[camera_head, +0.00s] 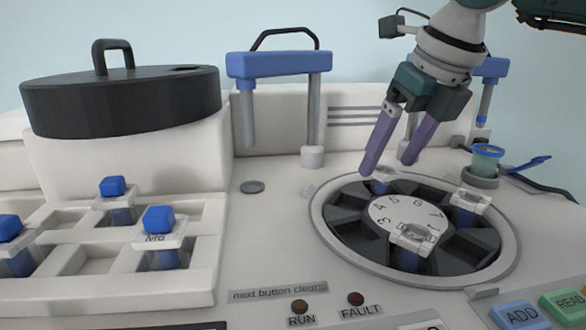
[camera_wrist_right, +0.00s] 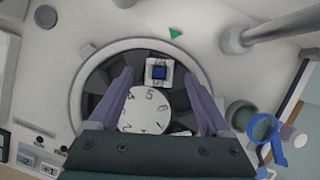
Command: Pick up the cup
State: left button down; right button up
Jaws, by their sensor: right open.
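My right gripper (camera_head: 387,165) is open, its two purple fingers pointing down above the back of the round dark carousel (camera_head: 318,215). A small clear-topped cup (camera_head: 383,184) sits in a carousel slot just below the fingertips. In the right wrist view this cup (camera_wrist_right: 157,72), white-edged with a blue middle, shows between and slightly beyond the open fingers (camera_wrist_right: 158,76). I cannot tell whether the fingers touch it. Two similar cups sit at the front (camera_head: 413,238) and right (camera_head: 468,203) of the carousel. My left gripper is not in view.
A blue-rimmed greenish container (camera_head: 487,160) stands right of the carousel. Blue-topped posts (camera_head: 280,64) rise behind. A rack (camera_head: 75,250) with several blue-capped cups and a black-lidded pot (camera_head: 120,100) are at left. Buttons (camera_head: 520,315) line the front.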

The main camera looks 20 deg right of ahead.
jog(key=shift+x, duration=0.9)
jog(key=shift+c, duration=0.3)
grip_shut()
